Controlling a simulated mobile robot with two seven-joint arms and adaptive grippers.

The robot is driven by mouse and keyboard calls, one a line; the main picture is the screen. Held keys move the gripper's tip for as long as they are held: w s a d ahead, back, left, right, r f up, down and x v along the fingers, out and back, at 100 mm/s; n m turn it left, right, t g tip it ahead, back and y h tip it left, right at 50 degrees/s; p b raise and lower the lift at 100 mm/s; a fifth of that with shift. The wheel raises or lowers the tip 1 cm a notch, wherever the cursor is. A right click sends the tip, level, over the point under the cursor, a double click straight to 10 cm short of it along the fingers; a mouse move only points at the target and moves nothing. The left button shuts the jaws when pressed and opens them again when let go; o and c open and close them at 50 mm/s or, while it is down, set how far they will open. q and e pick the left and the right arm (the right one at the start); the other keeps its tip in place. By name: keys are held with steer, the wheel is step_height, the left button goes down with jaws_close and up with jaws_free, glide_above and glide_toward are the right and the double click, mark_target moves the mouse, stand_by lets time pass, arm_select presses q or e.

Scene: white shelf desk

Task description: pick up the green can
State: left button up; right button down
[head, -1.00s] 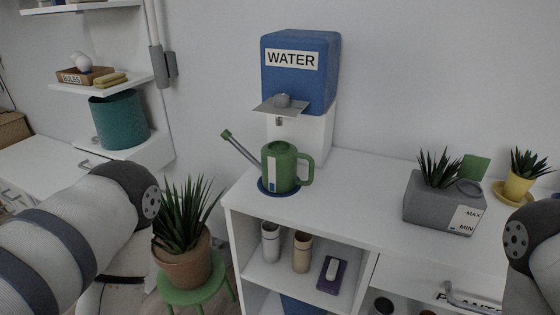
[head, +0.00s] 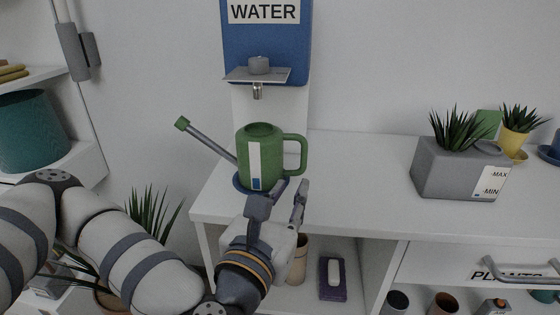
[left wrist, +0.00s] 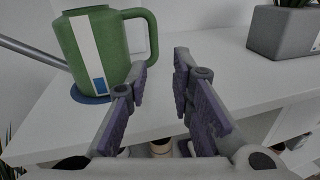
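The green can (head: 276,150) is a watering can with a grey spout to the left and a handle on the right. It stands upright on a blue round coaster (head: 239,184) on the white shelf desk, below the water dispenser. It also shows at the upper left of the left wrist view (left wrist: 98,48). My left gripper (head: 279,192) is in front of the can, near the desk's front edge. Its fingers (left wrist: 160,72) are apart with nothing between them, and the can's handle is just beyond and left of them. My right gripper is in neither current view.
The blue water dispenser (head: 266,45) stands behind the can, its tap above it. A grey planter (head: 440,170) stands on the right, with clear desk between. Cups and a purple item (head: 332,290) sit on the lower shelf. A potted plant (head: 150,225) is at left.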

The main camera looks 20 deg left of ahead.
mark_target(303, 157)
arm_select(q)
steer(key=shift+w+a+r+n+y, duration=0.15)
steer(key=shift+w+a+r+n, duration=0.15)
steer(key=shift+w, duration=0.35)
steer(key=shift+w+a+r+n+y, duration=0.2)
steer(key=shift+w+a+r, duration=0.1)
steer(key=shift+w, duration=0.3)
steer(key=w, duration=1)
steer(key=shift+a+f, duration=0.2)
steer(key=shift+f, duration=0.2)
jaws_close()
